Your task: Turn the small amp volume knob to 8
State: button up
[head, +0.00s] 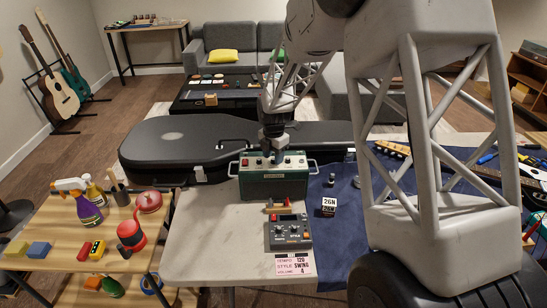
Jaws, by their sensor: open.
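The small amp (273,187) is a dark green box with a light control panel and side handles, standing upright at the back of the pale tabletop. Several knobs and a red light sit along its panel. My gripper (272,156) points down at this panel, its open fingers around or just above a knob left of the middle. I cannot tell whether the fingers touch it. The arm and fingers hide part of the panel, and the knob's pointer and numbers are too small to read.
A grey device (290,232) with knobs stands in front of the amp. A card (295,264) there reads tempo 120, style swing, volume 4. A black guitar case (185,140) lies behind. A small 26N sign (328,205) stands on the blue cloth (338,240) at right.

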jog(key=shift+f, duration=0.35)
grip_shut()
jog(key=shift+m, duration=0.3)
